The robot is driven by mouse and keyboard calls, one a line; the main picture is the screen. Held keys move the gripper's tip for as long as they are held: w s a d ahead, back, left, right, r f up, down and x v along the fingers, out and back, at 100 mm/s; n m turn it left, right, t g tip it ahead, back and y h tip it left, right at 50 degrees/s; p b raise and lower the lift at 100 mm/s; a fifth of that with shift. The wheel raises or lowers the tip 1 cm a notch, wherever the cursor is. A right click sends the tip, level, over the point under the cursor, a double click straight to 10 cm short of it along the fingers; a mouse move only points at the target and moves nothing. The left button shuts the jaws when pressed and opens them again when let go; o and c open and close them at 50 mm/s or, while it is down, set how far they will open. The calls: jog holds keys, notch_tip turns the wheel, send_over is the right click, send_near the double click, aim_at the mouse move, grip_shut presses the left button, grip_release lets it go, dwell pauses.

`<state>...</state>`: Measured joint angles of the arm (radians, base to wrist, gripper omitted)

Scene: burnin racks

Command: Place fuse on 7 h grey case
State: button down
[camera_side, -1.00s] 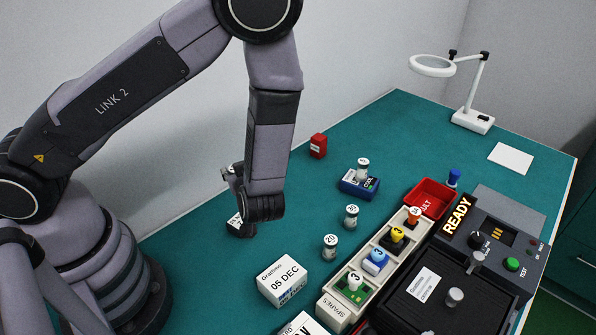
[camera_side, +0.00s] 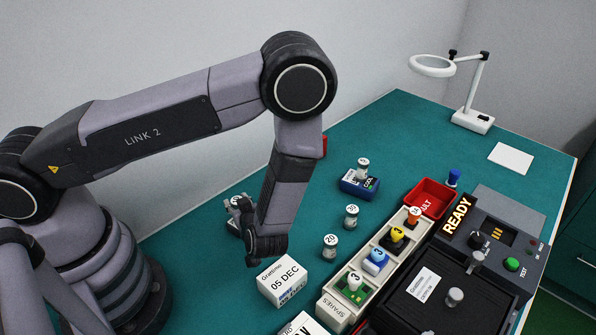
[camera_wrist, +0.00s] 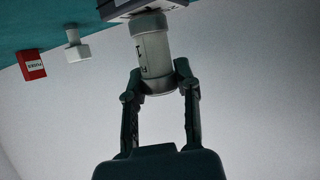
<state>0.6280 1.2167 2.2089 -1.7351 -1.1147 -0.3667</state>
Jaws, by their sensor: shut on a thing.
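My gripper (camera_wrist: 160,82) is shut on a pale cylindrical fuse (camera_wrist: 152,50) with a dark mark on its side. The wrist view is upside down, with the table at the top. The fuse's far end meets the edge of a grey case (camera_wrist: 175,4) in that view; I cannot tell whether they touch. In the side view my gripper (camera_side: 236,204) is low at the left, over the dark grey case (camera_side: 232,228), which it mostly hides. The case's hour label cannot be read here.
A blue case (camera_side: 352,187) bears a fuse (camera_side: 363,168). Loose fuses marked 20 (camera_side: 330,247) and 30 (camera_side: 351,216) stand nearby. A white Grattimo box (camera_side: 283,281) sits in front. The spares rack (camera_side: 336,312), red tray (camera_side: 424,190) and tester (camera_side: 495,265) are at right.

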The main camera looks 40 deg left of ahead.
jog(key=c, duration=0.8)
grip_release()
jog(key=shift+f, duration=0.1)
